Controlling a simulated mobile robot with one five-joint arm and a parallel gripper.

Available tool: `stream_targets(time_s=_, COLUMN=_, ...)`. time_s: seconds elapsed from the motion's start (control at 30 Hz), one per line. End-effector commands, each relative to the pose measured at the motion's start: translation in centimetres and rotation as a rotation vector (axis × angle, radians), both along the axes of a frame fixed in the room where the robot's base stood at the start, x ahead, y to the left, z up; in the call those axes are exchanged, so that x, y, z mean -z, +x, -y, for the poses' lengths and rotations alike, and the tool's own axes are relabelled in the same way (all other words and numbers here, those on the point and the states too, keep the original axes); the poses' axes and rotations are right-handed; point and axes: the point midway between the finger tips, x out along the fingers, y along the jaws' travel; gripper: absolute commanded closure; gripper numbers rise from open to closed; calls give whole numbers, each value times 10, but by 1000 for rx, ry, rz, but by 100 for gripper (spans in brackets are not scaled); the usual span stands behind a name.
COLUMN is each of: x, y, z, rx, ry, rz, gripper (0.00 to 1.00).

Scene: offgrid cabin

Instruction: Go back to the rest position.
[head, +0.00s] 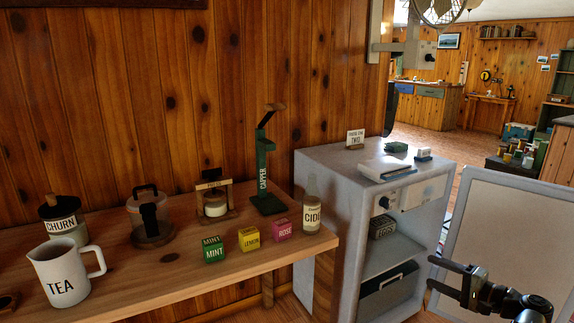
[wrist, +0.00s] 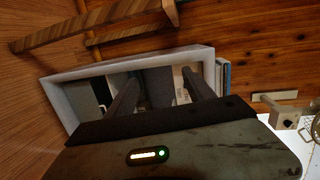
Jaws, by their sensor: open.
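My gripper (head: 432,273) is at the lower right of the head view, in front of the open door of the grey cabinet. Its two dark fingers are apart with nothing between them, and they point left towards the cabinet's open front. In the wrist view my gripper (wrist: 158,78) shows the same two spread fingers, with the tilted pale frame of the cabinet beyond them. Whether the fingers touch the cabinet or its door cannot be told.
The grey cabinet (head: 325,195) has its door (head: 510,235) swung open at right, close beside my gripper. A wooden bench (head: 170,275) at left holds a TEA jug (head: 65,275), small coloured boxes, a CIDER bottle (head: 311,208) and a green capper (head: 264,170). Open floor (head: 450,150) shows behind.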

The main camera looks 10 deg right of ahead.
Motion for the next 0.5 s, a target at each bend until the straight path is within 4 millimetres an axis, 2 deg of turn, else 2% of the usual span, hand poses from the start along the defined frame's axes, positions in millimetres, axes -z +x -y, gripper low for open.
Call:
stream_targets(time_s=0.17, x=30, y=32, z=-56, rx=-116, ry=-64, rz=-114, gripper=38)
stream_targets(time_s=0.27, x=53, y=51, z=-97, rx=-203, ry=-121, rz=-199, gripper=38)
stream_targets(time_s=0.37, x=84, y=68, z=-155, rx=-324, ry=-213, rz=-313, gripper=38)
stream_targets(time_s=0.5, x=136, y=78, z=-254, rx=-548, ry=-432, rz=-512, gripper=38)
